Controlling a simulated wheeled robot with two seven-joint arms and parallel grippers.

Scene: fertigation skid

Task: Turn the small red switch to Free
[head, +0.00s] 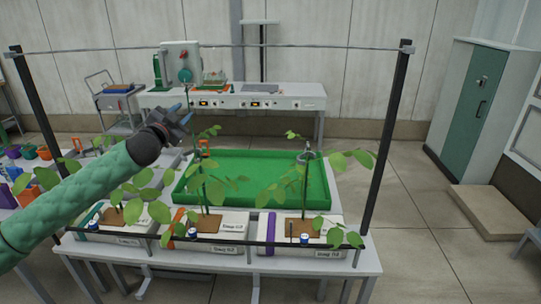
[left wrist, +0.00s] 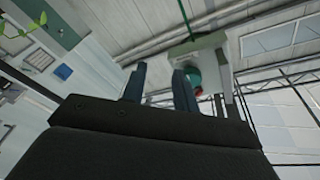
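A pale upright panel box (head: 172,62) stands on the far bench, with a round teal part (head: 184,76) on its front. A small red spot (head: 185,55) shows above the teal part; it may be the red switch, but its setting and any lettering are too small to read. The left wrist view also shows the box (left wrist: 205,45), the teal part and a red piece (left wrist: 199,93), partly behind a finger. My left gripper (head: 181,115) is raised over the near table, well short of the box. Its fingers (left wrist: 159,85) are apart with nothing between them. My right gripper is out of view.
A green tray (head: 325,180) and white planters with leafy plants (head: 225,222) fill the near table. A thin rail (head: 300,47) spans two dark posts (head: 388,130). The far bench (head: 300,101) carries other equipment. A cabinet (head: 475,110) stands right; floor between is open.

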